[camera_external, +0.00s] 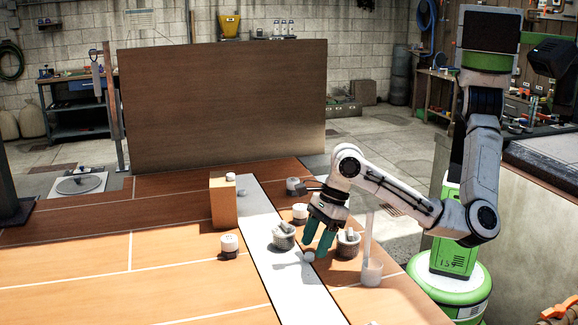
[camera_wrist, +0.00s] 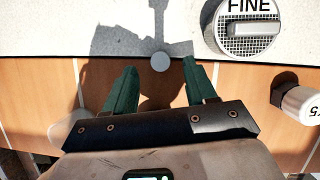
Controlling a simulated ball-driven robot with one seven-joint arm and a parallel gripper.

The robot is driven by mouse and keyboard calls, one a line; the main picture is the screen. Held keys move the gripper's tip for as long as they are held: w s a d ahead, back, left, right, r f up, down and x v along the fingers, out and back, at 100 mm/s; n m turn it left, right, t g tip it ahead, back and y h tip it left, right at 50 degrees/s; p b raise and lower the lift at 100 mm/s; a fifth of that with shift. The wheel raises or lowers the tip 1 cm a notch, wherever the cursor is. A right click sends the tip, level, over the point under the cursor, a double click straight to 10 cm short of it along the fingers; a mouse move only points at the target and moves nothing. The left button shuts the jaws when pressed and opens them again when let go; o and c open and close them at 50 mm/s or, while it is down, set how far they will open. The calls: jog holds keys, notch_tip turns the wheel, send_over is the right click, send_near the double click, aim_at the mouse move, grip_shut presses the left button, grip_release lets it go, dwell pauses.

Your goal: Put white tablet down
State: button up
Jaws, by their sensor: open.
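The white tablet (camera_external: 308,256) is a small pale disc at the right edge of the white strip (camera_external: 262,225) on the wooden table. In the wrist view the tablet (camera_wrist: 160,62) appears round and grey, overlapping the border between strip and wood. My gripper (camera_external: 316,246) points down just above it, with two green fingers spread apart. In the wrist view the fingers stand left and right of the tablet, with clear gaps on both sides. Nothing is held between them. Whether the tablet lies fully on the strip is hard to tell.
A round grated container marked FINE (camera_wrist: 248,42) stands on the strip, close by. Another pot (camera_external: 348,243) and a clear beaker (camera_external: 371,272) with a tall rod are right of my gripper. A brown box (camera_external: 223,205) stands left of the strip. The table's front left is clear.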

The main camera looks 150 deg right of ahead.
jog(key=shift+x, duration=1)
grip_shut()
